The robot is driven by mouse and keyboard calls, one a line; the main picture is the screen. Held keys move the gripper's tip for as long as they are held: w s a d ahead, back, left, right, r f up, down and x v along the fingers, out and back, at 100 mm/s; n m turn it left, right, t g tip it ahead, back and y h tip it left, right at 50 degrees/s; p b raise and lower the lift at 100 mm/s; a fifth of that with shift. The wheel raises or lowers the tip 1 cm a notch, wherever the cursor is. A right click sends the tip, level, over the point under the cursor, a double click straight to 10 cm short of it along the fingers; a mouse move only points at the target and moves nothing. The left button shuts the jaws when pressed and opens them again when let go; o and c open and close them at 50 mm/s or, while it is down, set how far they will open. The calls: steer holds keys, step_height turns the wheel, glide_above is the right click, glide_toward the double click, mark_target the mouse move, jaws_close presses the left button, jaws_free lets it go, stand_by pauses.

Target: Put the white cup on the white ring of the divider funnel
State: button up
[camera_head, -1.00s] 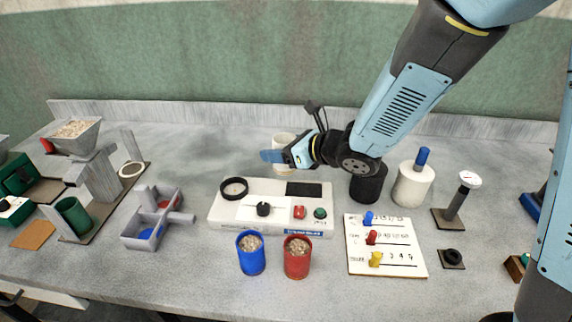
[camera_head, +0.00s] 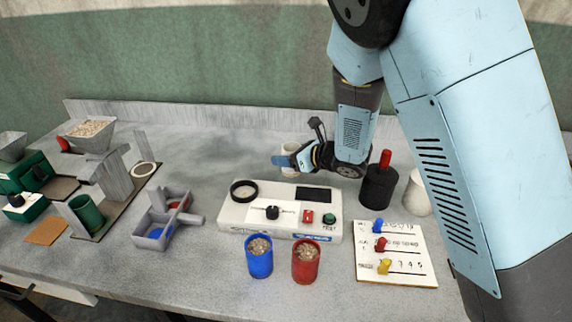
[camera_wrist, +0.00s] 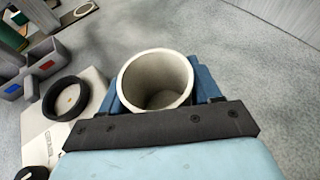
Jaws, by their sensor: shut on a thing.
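The white cup (camera_head: 289,147) is at the back of the bench, behind the white control box. My gripper (camera_head: 291,160) is shut on it. In the wrist view the cup (camera_wrist: 156,78) is between the blue fingers, its round mouth facing the camera and its inside looking empty. Its height above the bench is hard to tell. A white ring (camera_head: 144,169) is at the left, on a dark base plate beside a grey hopper stand. It is far to the left of my gripper; the wrist view shows the ring (camera_wrist: 83,9) at its top left edge.
The white control box (camera_head: 235,215) with a black ring (camera_head: 243,190) stands in front of my gripper. A grey divided tray (camera_head: 155,233) lies between box and hopper. Blue (camera_head: 259,262) and red (camera_head: 305,268) grain-filled cups stand in front. Bench behind the tray is clear.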

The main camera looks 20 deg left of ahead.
steer(key=shift+w+a+f, duration=0.1)
steer(key=shift+w+f, duration=0.1)
steer(key=shift+f, duration=0.05)
steer(key=shift+w+f, duration=0.1)
steer(key=shift+f, duration=1.5)
steer(key=shift+f, duration=0.1)
steer(key=o, duration=1)
steer(key=shift+o, duration=0.2)
